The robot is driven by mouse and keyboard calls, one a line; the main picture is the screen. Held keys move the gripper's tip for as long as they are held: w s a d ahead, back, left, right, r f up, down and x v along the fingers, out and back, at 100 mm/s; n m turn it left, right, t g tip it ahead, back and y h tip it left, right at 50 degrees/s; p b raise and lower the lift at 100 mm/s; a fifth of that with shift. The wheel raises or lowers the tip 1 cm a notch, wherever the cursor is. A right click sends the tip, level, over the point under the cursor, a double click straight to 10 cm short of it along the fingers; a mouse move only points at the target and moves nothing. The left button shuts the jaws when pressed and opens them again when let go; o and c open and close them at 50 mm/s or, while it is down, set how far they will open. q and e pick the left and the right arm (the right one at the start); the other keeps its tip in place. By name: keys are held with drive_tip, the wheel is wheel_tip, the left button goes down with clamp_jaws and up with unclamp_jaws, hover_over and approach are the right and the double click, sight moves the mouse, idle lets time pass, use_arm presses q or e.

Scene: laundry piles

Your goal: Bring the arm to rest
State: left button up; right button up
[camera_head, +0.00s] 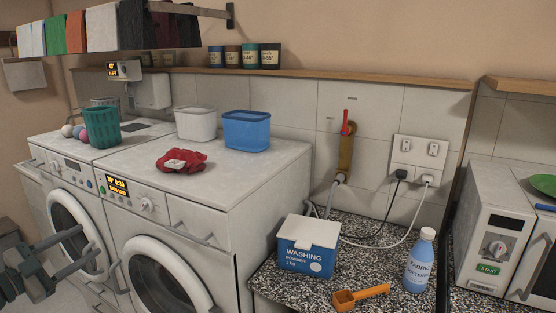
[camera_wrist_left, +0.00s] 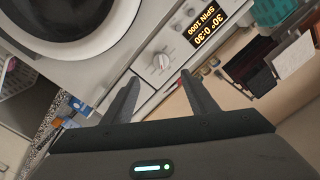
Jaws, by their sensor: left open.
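My left gripper (camera_head: 75,255) is in the lower left of the head view, in front of the left washing machine (camera_head: 45,165). Its two fingers are apart with nothing between them. In the left wrist view the open fingers (camera_wrist_left: 155,95) point toward a machine's control panel with a dial and a lit display reading "30° 0:30 SPIN 1000". The gripper touches nothing that I can see. My right gripper does not show in either view.
A second washing machine (camera_head: 225,215) stands beside the first, with a red cloth (camera_head: 182,160), a white tub (camera_head: 196,124) and a blue tub (camera_head: 246,130) on top. A washing powder box (camera_head: 308,247), orange scoop (camera_head: 360,296) and softener bottle (camera_head: 420,260) stand on the speckled counter.

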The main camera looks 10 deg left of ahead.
use_arm(q)
drive_tip(key=s+a+f+n+g+y, duration=0.1)
drive_tip(key=s+a+f+n+y, duration=0.2)
drive_tip(key=f, duration=1)
drive_tip(key=s+a+f+n+y, duration=0.2)
drive_tip(key=s+a+f+y, duration=0.1)
drive_tip(key=f, duration=1)
drive_tip(key=s+d+f+n+g+y, duration=0.1)
drive_tip(key=s+d+f+n+g, duration=0.3)
drive_tip(key=f, duration=0.7)
drive_tip(key=s+d+f+m, duration=0.15)
drive_tip(key=s+f, duration=0.45)
drive_tip(key=f, duration=0.6)
drive_tip(key=s+d+f+n+g, duration=0.2)
drive_tip(key=s+d+f+g, duration=0.2)
drive_tip(key=s+d+f, duration=1.1)
drive_tip(key=s+d+f+g, duration=0.1)
drive_tip(key=s+d+f, duration=0.2)
drive_tip(key=d, duration=0.4)
drive_tip(key=s+d+f+g+h, duration=0.1)
drive_tip(key=s+d+f, duration=0.3)
drive_tip(key=d, duration=0.3)
drive_tip(key=s+d+f+g, duration=0.1)
drive_tip(key=s+d+f, duration=0.2)
drive_tip(key=d, duration=0.4)
drive_tip(key=shift+s+f+h, duration=0.3)
drive_tip(key=shift+s+h, duration=0.1)
drive_tip(key=shift+s, duration=0.45)
